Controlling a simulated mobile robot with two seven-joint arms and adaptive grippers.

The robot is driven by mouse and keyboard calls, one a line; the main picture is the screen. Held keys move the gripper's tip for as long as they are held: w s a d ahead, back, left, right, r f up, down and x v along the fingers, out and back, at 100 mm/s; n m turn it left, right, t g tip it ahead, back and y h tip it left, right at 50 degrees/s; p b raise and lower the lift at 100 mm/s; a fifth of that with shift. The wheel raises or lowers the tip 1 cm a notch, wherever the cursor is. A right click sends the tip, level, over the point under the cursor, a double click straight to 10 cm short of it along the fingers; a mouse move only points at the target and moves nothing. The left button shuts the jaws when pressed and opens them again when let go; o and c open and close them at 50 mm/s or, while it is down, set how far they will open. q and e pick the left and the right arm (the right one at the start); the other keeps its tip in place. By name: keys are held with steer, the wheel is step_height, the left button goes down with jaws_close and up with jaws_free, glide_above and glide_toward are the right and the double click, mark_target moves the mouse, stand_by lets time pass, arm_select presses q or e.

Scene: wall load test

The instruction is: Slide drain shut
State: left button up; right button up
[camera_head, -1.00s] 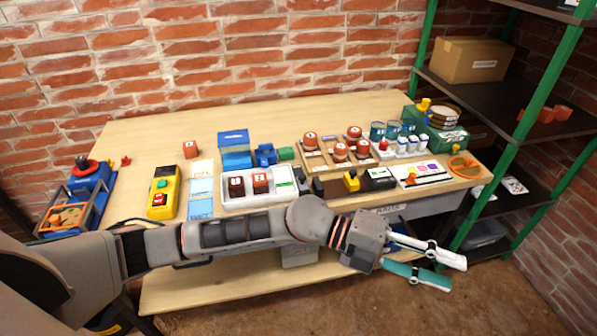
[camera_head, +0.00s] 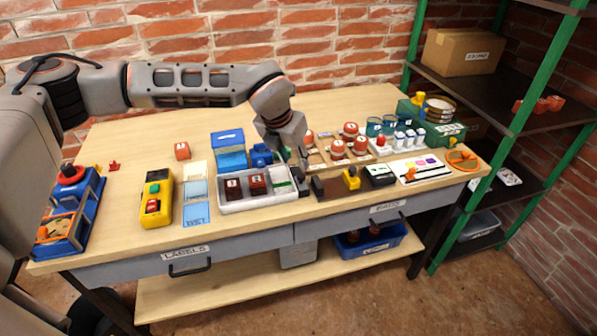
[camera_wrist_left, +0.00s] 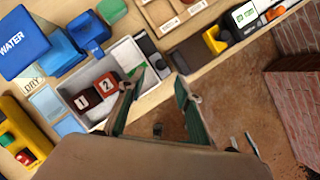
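A white tray (camera_head: 262,202) stands near the front middle of the table. It holds two dark red cubes, marked 1 (camera_head: 233,188) and 2 (camera_head: 258,184), and a green-marked strip shows at its right. A dark grey block with a light top (camera_wrist_left: 147,45) sits at the tray's right end. I cannot tell which part is the drain slide. My left gripper (camera_head: 296,178) points down over the tray's right end. Its teal fingers stand apart with nothing seen between them in the left wrist view (camera_wrist_left: 155,108). Contact with the tray is unclear. My right gripper is not in view.
A blue water tank (camera_head: 229,140) stands behind the tray. A yellow button box (camera_head: 157,200) is left of it. Red-topped parts on a wooden rack (camera_head: 315,160) and a yellow-handled dark block (camera_head: 330,188) stand right. A green-post shelf (camera_head: 545,90) borders the table.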

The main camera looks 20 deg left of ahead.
mark_target(301, 175)
arm_select(q)
steer(key=x, duration=0.7)
steer(key=shift+d+f, duration=0.1)
steer(key=shift+f, duration=0.15)
